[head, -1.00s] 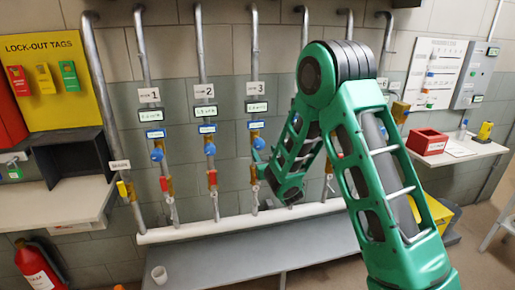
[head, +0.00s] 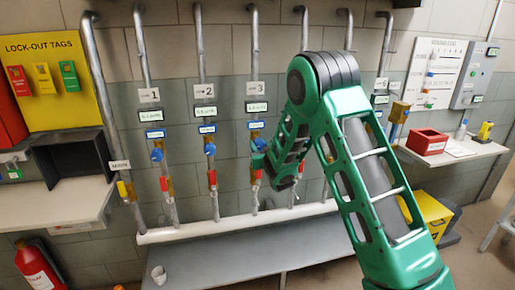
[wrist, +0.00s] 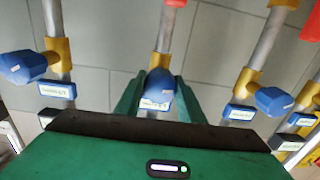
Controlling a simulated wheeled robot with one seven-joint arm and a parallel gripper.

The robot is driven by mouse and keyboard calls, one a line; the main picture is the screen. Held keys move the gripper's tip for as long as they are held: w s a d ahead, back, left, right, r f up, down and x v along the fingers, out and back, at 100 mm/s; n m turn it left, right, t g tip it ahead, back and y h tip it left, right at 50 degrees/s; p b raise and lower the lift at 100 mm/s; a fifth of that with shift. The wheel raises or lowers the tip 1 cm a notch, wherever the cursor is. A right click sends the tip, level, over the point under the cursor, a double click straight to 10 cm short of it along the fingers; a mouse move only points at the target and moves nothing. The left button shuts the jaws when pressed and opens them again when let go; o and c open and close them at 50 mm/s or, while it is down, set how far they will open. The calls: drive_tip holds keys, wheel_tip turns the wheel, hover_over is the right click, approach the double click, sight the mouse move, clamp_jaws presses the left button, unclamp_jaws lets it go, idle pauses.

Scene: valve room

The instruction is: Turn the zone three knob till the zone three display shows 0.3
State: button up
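The zone three knob (head: 259,144) is blue and sits on the third numbered pipe, below a blue label (head: 256,125). The zone three display (head: 257,107) is a small lit box under the "3" plate; its digits are too small to read. In the wrist view, which looks upside down, the knob (wrist: 158,82) lies between the two green fingers of my gripper (wrist: 159,88). The fingers stand close on either side of it; whether they press on it I cannot tell.
Neighbouring blue knobs (wrist: 22,67) (wrist: 268,98) stand on the pipes to either side, apart from my fingers. A grey bench (head: 225,268) runs below the pipes. A red box (head: 427,142) stands on the right shelf. My arm hides part of the pipes right of zone three.

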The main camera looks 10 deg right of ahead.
drive_tip(key=shift+c, duration=1.1)
drive_tip(key=shift+m, duration=2.3)
drive_tip(key=o, duration=1)
drive_tip(key=shift+s, duration=0.1)
drive_tip(key=shift+s+d, duration=0.2)
drive_tip(key=shift+s, duration=4.85)
